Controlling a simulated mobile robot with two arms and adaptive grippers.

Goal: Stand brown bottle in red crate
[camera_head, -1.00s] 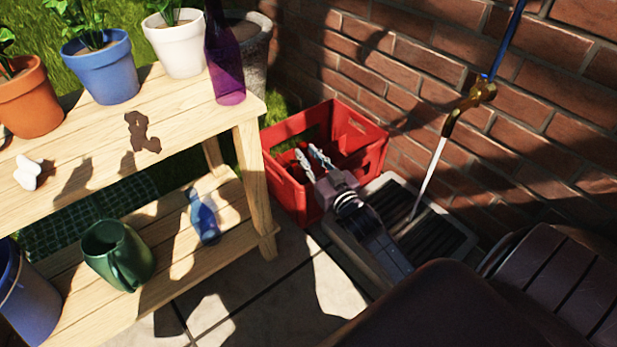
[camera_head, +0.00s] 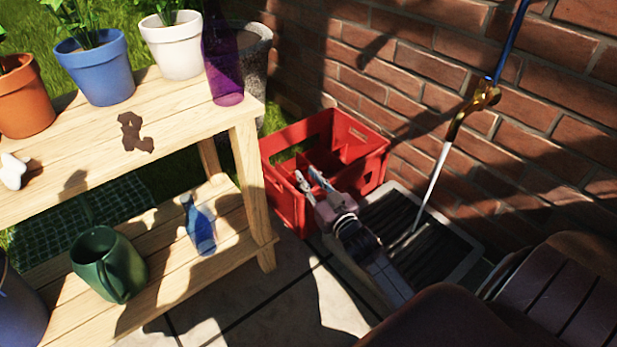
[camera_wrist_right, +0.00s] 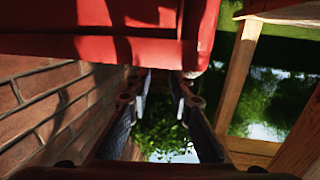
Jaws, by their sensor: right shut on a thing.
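The red crate (camera_head: 285,205) stands on the paving against the brick wall, with dividers inside. My right gripper (camera_head: 312,182) is at its near side, fingertips at the crate wall. In the right wrist view the fingers (camera_wrist_right: 165,85) reach up to the red crate (camera_wrist_right: 135,48) and appear shut on its wall, though the contact is dark. Only foliage shows lower between the fingers. I see no clearly brown bottle. A purple bottle (camera_head: 223,60) stands on the tabletop corner, and a blue bottle (camera_head: 200,228) is on the lower shelf. My left gripper is out of view.
The wooden table (camera_head: 195,125) holds several plant pots at the left. A green jug (camera_head: 105,265) stands on its lower shelf. A brass tap (camera_head: 480,97) on the wall runs water into a grated drain (camera_head: 440,245) right of the crate.

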